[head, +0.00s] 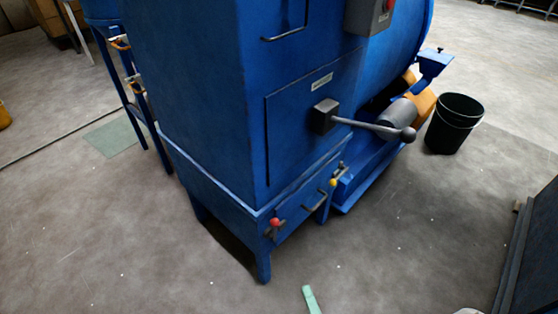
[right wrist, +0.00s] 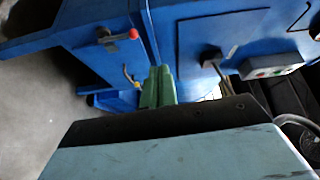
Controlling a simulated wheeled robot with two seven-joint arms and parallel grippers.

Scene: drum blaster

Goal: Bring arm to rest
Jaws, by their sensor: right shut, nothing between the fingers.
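My right gripper (head: 310,299) shows only as a pale green fingertip at the bottom edge of the head view, low in front of the blue machine. In the right wrist view its green fingers (right wrist: 158,87) are together, shut and empty, with blue machine panels behind them. The blue drum blaster (head: 215,110) fills the middle of the head view. Its lever with a dark ball end (head: 406,134) sticks out to the right. My gripper appears apart from the machine. The rest of my right arm is mostly out of the head view, and my left gripper is not seen.
A black bucket (head: 454,125) stands on the floor right of the machine. Small red (head: 276,223) and yellow (head: 332,182) knobs sit low on its front. A dark panel (head: 532,255) stands at the lower right. The grey floor (head: 400,240) in front is mostly clear.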

